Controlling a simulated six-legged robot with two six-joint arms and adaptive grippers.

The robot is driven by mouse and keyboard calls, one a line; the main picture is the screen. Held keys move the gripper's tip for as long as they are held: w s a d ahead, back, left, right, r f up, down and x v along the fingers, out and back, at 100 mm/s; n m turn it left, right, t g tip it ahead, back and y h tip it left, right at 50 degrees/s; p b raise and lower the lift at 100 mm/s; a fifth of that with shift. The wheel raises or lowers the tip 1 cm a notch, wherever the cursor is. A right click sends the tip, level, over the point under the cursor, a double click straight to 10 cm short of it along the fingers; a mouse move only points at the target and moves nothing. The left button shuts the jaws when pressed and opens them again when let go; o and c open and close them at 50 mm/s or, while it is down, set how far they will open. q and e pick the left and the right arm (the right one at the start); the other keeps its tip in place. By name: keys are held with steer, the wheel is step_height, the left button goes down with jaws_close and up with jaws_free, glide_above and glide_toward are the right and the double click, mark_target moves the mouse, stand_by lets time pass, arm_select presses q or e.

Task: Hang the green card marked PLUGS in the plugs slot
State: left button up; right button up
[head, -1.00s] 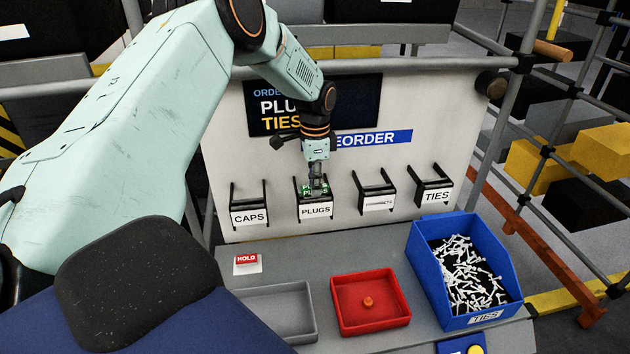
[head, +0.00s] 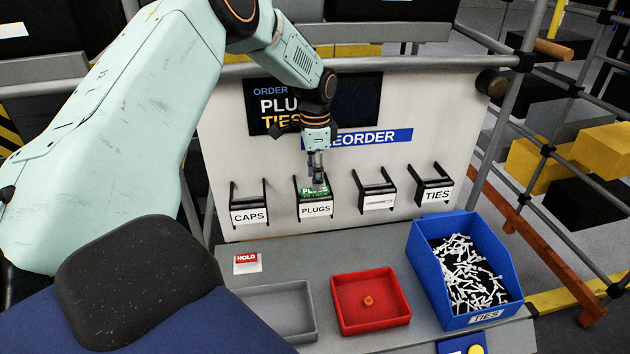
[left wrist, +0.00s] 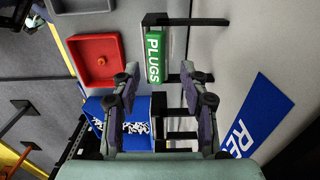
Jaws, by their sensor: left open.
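The green PLUGS card (head: 313,190) sits in the black plugs slot (head: 298,198), behind the white PLUGS label (head: 316,210), on the white board. Its face reads PLUGS in the left wrist view (left wrist: 154,58), where it lies in the slot's frame (left wrist: 185,22). My left gripper (head: 318,182) is just in front of and above the card in the head view. In the left wrist view its fingers (left wrist: 165,85) are spread, with the card beyond the tips, apart from them. The card's lower part is hidden by the label in the head view. My right gripper is not in view.
Slots marked CAPS (head: 249,216) and TIES (head: 437,196) flank it, with another small-lettered slot (head: 379,202) between. Below on the bench are a grey tray (head: 312,328), a red tray (head: 404,318) and a blue bin (head: 416,262) of white ties.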

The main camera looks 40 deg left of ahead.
arm_select(q)
step_height(320, 180, up, 10)
steer(key=shift+f, duration=0.25)
steer(key=shift+s, duration=0.1)
stand_by(0.5)
